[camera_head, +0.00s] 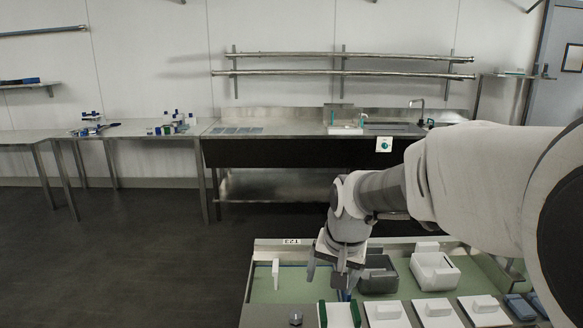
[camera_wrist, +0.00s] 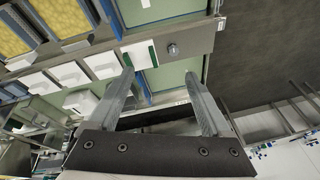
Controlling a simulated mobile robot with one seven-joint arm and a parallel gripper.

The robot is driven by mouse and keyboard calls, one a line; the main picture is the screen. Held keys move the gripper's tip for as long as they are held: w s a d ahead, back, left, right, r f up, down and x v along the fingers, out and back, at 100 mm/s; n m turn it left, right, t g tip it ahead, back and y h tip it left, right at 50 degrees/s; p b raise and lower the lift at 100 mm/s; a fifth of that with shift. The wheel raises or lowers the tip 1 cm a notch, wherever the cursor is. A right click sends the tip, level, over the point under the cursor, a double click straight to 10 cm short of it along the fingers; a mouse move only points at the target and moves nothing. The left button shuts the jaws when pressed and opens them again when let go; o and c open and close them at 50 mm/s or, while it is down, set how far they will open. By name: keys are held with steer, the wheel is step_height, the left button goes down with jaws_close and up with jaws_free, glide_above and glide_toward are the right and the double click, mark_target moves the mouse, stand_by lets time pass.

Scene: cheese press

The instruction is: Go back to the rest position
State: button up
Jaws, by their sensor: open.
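My gripper (camera_head: 332,280) hangs from my arm above the green-floored press table (camera_head: 263,288), near the table's left part. Its two fingers point down. In the wrist view my gripper (camera_wrist: 160,78) shows its fingers spread wide apart with nothing between them. I cannot tell its exact height above the table. My arm reaches in from the right and hides part of the back counter and of the table's far side.
White blocks with handles (camera_head: 436,310) line the table's front. A grey box (camera_head: 378,276) and a white box (camera_head: 434,271) stand behind them. A dark knob (camera_head: 296,317) sits at the front left. A steel counter (camera_head: 280,128) runs along the back wall. Floor at left is clear.

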steer(key=s+d+r+n+t, duration=0.1)
steer(key=s+d+r+n, duration=0.15)
steer(key=s, duration=0.75)
steer(key=s+d+r+n+t, duration=0.1)
steer(key=s+d+r, duration=0.25)
steer(key=s, duration=0.65)
step_height(320, 180, up, 13)
steer(key=p, duration=1.3)
steer(key=shift+s+h, duration=0.2)
steer(key=shift+h, duration=0.2)
